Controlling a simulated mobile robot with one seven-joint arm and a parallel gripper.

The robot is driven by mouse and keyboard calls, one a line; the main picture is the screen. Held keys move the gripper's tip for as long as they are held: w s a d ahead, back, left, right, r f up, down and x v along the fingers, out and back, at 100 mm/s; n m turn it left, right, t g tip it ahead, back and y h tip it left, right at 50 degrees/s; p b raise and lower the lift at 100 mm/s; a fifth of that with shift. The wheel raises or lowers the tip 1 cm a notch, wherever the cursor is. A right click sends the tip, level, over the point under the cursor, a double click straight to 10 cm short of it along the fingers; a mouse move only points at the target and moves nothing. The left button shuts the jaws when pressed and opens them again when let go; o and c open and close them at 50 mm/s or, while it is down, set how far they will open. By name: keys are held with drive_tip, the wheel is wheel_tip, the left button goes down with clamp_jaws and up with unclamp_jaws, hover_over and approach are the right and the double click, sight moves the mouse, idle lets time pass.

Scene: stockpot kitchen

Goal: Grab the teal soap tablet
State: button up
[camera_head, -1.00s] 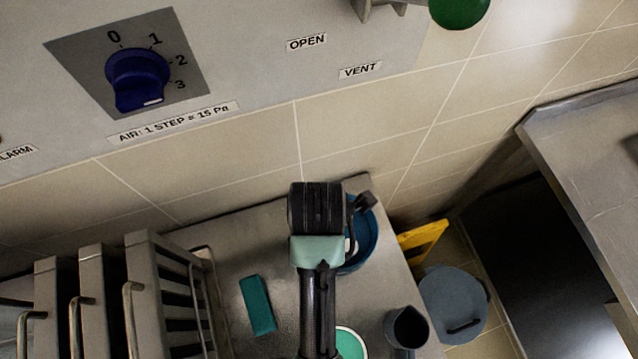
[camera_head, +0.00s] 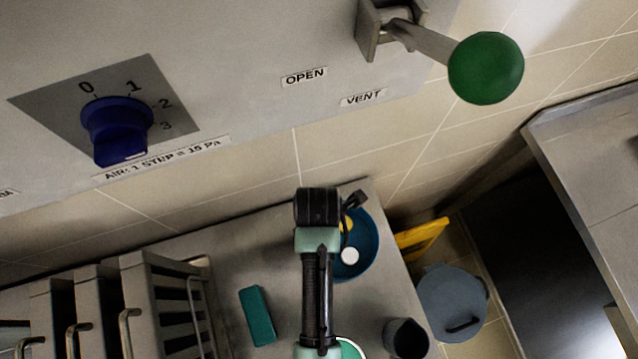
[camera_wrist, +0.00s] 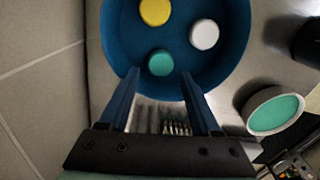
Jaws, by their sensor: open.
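The teal soap tablet (camera_wrist: 161,62) lies in a round blue bowl (camera_wrist: 124,55), with a yellow tablet (camera_wrist: 155,11) and a white tablet (camera_wrist: 204,34). In the head view the bowl (camera_head: 369,262) stands on the steel counter, and the white tablet (camera_head: 350,256) and part of the yellow one (camera_head: 347,224) show; the teal one is hidden there behind my arm. My gripper (camera_wrist: 162,82) is open and empty. In the wrist view its fingers reach toward the bowl's near rim, with the teal tablet beyond and between their tips.
A teal block (camera_head: 257,316) lies on the counter (camera_head: 228,245) left of my arm. A teal-topped round dish (camera_wrist: 275,111) and a dark cup (camera_head: 407,338) stand nearby. Metal racks (camera_head: 165,300) stand left. A panel with a blue knob (camera_head: 118,130) and green-knobbed lever (camera_head: 486,68) is behind.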

drive_tip(key=shift+f+p, duration=0.3)
drive_tip(key=shift+f, duration=1.9)
clamp_jaws()
